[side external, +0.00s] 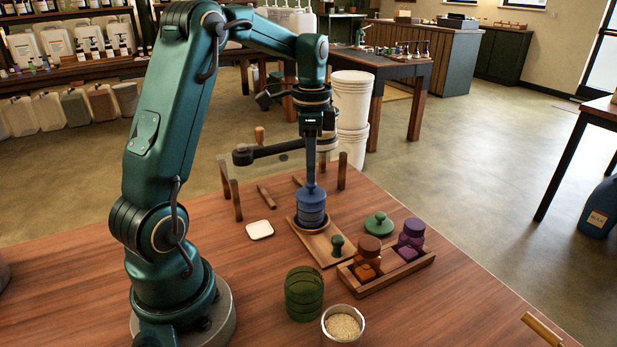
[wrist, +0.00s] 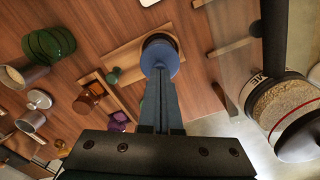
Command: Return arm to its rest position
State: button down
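My gripper (side external: 312,180) points straight down over the table, its two narrow fingers close together. The fingertips meet the top of a blue lidded jar (side external: 312,207), and the gripper looks shut on its top. The jar stands upright in a dark round seat on a wooden board (side external: 319,244). In the wrist view, the fingers (wrist: 161,74) run to the blue jar top (wrist: 163,55). The exact contact is hidden. My arm reaches out over the table, bent at the elbow.
A wooden tray (side external: 390,274) holds brown and purple jars. A green knobbed lid (side external: 378,223), green ribbed jar (side external: 304,293), grain cup (side external: 343,325) and white square (side external: 260,230) are nearby. A dark lever (side external: 270,151) and wooden posts stand close behind the gripper.

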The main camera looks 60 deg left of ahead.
jog(key=shift+f, duration=0.25)
dwell(0.3)
notch_tip(320, 180, up, 7)
dwell(0.9)
jog(key=shift+d, duration=0.1)
jog(key=s+d+r+m+t, duration=0.1)
jog(key=s+d+r+t, duration=0.3)
jog(key=d, duration=0.7)
jog(key=s+d+f+n+t, duration=0.1)
jog(key=s+d+f+n, duration=0.4)
jog(key=s+f+n, duration=0.1)
jog(key=shift+s+d+n+t, duration=0.25)
jog(key=shift+s+n, duration=0.25)
jog(key=shift+s, duration=0.6)
